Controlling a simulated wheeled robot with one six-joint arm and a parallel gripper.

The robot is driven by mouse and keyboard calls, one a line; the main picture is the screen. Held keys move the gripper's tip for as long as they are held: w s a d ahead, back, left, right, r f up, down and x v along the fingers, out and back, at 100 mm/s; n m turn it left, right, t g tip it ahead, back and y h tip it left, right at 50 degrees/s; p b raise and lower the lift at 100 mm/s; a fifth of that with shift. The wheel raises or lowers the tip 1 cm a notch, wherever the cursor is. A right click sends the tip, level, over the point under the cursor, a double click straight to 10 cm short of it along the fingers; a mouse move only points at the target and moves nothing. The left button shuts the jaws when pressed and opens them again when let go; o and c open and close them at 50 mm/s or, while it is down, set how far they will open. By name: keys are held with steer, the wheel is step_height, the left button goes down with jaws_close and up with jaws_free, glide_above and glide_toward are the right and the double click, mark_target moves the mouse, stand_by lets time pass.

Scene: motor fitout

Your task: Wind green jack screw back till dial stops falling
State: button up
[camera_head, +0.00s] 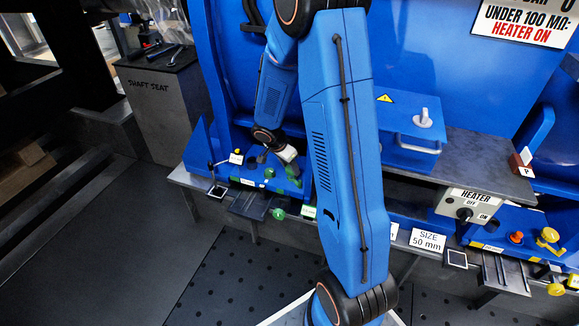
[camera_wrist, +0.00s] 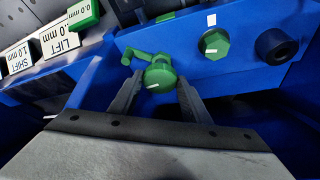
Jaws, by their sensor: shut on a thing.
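In the wrist view a green screw head (camera_wrist: 160,75) with a white mark and a small green crank arm sits between the two fingers of my gripper (camera_wrist: 158,88). The fingers are closed on its sides. A second green hex screw head (camera_wrist: 215,43) with white marks is to its right, apart from the fingers. In the head view my gripper (camera_head: 288,155) reaches down to the blue foot at the left, by a green part (camera_head: 293,171). Tilted plates read "LIFT 1.0 mm" (camera_wrist: 60,43) and "SHIFT 1.0 mm" (camera_wrist: 18,58). A green tag (camera_wrist: 83,14) reads "0.0 mm". I cannot make out a dial needle.
A round black knob (camera_wrist: 276,46) is on the blue block at right. Another green knob (camera_head: 279,214) is below the left foot. The heater switch box (camera_head: 466,207), an orange knob (camera_head: 516,237) and a yellow knob (camera_head: 549,238) are at right. My arm hides the middle.

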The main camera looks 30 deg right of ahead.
steer(key=shift+s+n+t, duration=0.1)
steer(key=shift+n+t, duration=0.3)
steer(key=shift+n, duration=0.7)
steer(key=o, duration=1)
steer(key=shift+o, duration=0.2)
steer(key=v, duration=1.7)
steer(key=shift+r, duration=0.25)
steer(key=shift+s+d, duration=0.1)
steer(key=shift+d, duration=0.05)
